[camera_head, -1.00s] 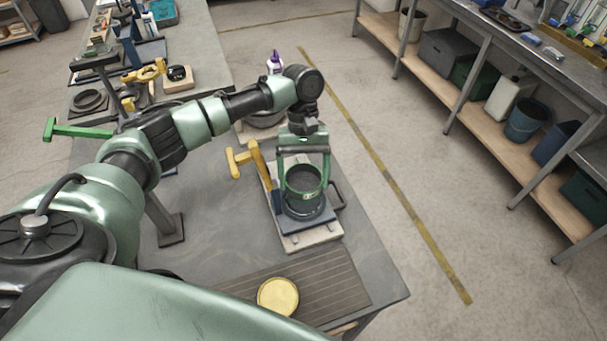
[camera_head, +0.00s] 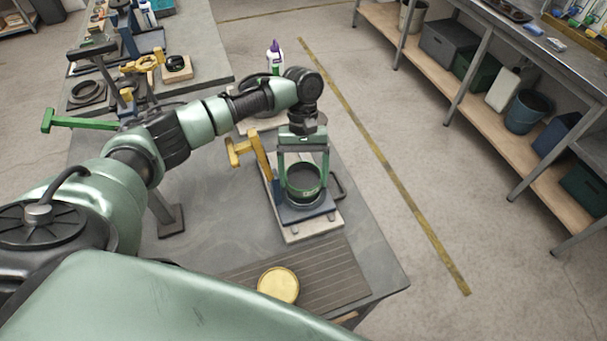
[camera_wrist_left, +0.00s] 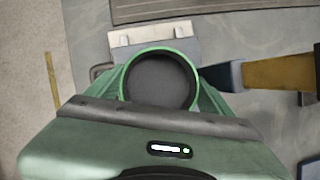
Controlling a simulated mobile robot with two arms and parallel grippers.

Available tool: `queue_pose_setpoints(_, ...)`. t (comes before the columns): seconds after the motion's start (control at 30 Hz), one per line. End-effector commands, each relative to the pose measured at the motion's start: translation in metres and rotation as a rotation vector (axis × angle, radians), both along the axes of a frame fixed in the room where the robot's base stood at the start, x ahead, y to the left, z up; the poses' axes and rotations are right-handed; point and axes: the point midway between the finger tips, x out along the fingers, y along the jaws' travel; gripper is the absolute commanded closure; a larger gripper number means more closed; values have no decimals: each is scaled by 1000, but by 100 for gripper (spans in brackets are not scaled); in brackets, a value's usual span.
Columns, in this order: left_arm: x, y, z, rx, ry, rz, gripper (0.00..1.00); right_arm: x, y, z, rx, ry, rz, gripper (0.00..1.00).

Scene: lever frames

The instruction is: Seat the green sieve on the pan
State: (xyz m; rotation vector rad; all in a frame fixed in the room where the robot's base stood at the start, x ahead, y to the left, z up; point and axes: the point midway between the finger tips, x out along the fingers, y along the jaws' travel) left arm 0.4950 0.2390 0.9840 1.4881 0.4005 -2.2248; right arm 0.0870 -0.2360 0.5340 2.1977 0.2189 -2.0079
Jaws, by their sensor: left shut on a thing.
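The green sieve (camera_head: 304,193) is a round ring with a dark inside, held level between the fingers of my left gripper (camera_head: 304,178). In the left wrist view the sieve (camera_wrist_left: 122,82) shows from above as a green rim around a dark grey disc, with a finger on each side. The pan is mostly hidden beneath the sieve, above a dark blue base plate (camera_head: 290,216) on a pale board (camera_head: 310,232). I cannot tell whether the sieve fully rests on the pan. My right gripper is not in view.
A round yellow lid (camera_head: 278,285) lies on a ribbed dark mat (camera_head: 335,275) in front. The table's right edge is close.

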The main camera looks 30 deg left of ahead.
Motion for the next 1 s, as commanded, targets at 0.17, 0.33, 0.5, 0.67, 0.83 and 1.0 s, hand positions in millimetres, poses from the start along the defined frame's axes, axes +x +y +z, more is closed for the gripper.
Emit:
queue_pose_setpoints(0.17,0,0,-3,-1,0,0,66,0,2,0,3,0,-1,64)
queue_pose_setpoints(0.33,0,0,-5,-1,0,0,12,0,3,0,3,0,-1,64)
queue_pose_setpoints(0.5,0,0,-5,1,1,1,0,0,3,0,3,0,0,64)
queue_pose_setpoints(0.67,0,1,-5,3,3,1,0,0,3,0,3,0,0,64)
queue_pose_setpoints(0.83,-1,2,-5,4,3,1,0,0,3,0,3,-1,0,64)
queue_pose_setpoints(1.0,-1,2,-5,5,5,1,0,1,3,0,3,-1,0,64)
